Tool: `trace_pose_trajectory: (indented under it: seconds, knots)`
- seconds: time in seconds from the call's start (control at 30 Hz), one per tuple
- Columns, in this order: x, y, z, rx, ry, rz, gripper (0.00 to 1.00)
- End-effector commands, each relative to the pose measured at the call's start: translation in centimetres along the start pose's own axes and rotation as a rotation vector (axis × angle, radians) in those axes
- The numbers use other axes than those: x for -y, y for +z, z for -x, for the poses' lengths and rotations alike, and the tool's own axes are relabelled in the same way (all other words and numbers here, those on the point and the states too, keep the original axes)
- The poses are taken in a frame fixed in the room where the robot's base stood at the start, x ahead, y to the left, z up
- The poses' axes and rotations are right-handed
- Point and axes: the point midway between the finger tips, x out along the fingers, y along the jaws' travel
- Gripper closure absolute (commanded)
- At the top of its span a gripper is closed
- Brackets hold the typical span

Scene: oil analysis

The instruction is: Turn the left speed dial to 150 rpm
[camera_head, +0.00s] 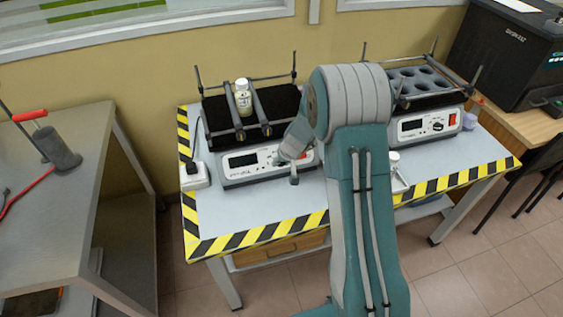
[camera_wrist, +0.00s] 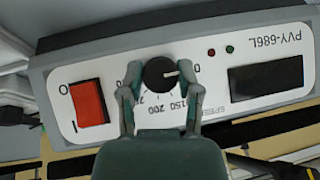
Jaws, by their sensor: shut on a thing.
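The left speed dial (camera_wrist: 158,72) is a round black knob with a white mark, on the white front panel of the left shaker (camera_head: 245,168). In the wrist view the panel is upside down. The mark points to the right, toward the 0 end of the printed scale; 150 is printed at the dial's lower right in the picture. My gripper (camera_wrist: 161,75) is shut on the dial, one finger on each side of it. In the head view my gripper (camera_head: 292,172) is at the left shaker's front, and my arm hides part of the panel. The display (camera_wrist: 266,82) is dark.
A red switch (camera_wrist: 90,102) is beside one finger. A bottle (camera_head: 243,98) stands between rods on the left shaker. A second shaker (camera_head: 425,124) stands at right. The table (camera_head: 240,212) has a yellow-black striped edge. A power block (camera_head: 194,177) is at left.

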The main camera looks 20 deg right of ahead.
Motion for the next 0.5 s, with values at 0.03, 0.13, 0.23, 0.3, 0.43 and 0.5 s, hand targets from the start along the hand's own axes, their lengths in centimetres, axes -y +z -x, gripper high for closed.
trace_pose_trajectory:
  seconds: [0.03, 0.13, 0.23, 0.3, 0.43, 0.5]
  knots:
    - [0.02, 0.02, -0.11, 0.001, 0.0, 0.001, 1.0]
    - [0.01, 0.04, -0.13, 0.001, -0.002, -0.001, 1.0]
    - [-0.01, 0.06, -0.15, 0.0, -0.01, -0.012, 1.0]
    - [-0.02, 0.08, -0.16, 0.0, -0.02, -0.023, 1.0]
    - [-0.06, 0.11, -0.19, -0.003, -0.051, -0.063, 1.0]
    - [-0.1, 0.14, -0.2, -0.005, -0.074, -0.091, 1.0]
